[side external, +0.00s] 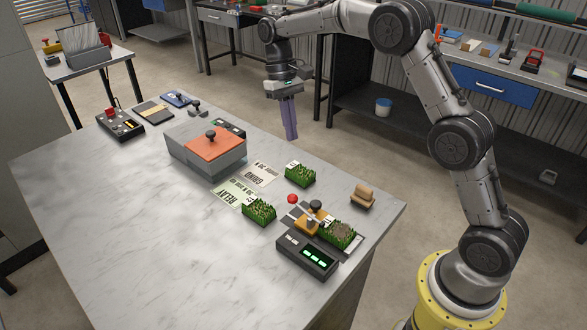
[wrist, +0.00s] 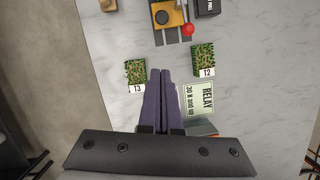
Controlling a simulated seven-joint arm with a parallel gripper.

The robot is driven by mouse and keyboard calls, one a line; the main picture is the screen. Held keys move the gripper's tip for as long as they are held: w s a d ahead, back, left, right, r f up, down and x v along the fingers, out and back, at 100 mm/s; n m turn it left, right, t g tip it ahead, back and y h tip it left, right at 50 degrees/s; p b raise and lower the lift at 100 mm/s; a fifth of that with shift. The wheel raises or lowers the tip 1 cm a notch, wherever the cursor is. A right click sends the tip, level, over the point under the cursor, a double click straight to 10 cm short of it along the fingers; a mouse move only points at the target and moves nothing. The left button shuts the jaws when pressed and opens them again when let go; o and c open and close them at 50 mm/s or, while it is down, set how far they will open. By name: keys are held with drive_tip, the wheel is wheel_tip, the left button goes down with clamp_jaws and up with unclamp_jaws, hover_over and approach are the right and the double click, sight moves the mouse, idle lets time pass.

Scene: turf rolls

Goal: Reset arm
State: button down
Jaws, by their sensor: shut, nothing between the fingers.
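My gripper (side external: 291,134) hangs above the far side of the marble table, its long purple fingers pointing down, shut and empty. The shut fingers also show in the wrist view (wrist: 160,74). Turf block T3 (side external: 300,176) stands on the table; it shows just left of the fingertips in the wrist view (wrist: 135,71). Turf block T2 (side external: 259,211) stands by the RELAY card (side external: 235,192); it is right of the fingers in the wrist view (wrist: 203,58). A third, browner-topped turf block (side external: 341,233) sits at the yellow device (side external: 311,221).
A grey box with an orange lid (side external: 214,142) stands mid-table. A readout unit (side external: 307,257) with green lights is near the front edge, and a tan block (side external: 362,196) near the right corner. A red ball (side external: 292,198) is by the device. The table's left front is clear.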

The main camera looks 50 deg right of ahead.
drive_tip(key=s+a+r+n+t, duration=0.1)
drive_tip(key=s+r+t, duration=0.1)
drive_tip(key=s+r, duration=0.6)
drive_tip(key=s+a+r+t, duration=0.2)
drive_tip(key=s+r+t, duration=0.1)
drive_tip(key=s+r, duration=0.5)
drive_tip(key=s+f+n+t, duration=0.1)
drive_tip(key=s+f, duration=0.3)
drive_tip(key=s, duration=0.3)
drive_tip(key=s+f+t+h, duration=0.1)
drive_tip(key=s+f+t, duration=0.1)
drive_tip(key=s+f, duration=0.3)
drive_tip(key=shift+s+n+t, duration=0.3)
drive_tip(key=shift+s+n, duration=0.1)
drive_tip(key=shift+s, duration=0.8)
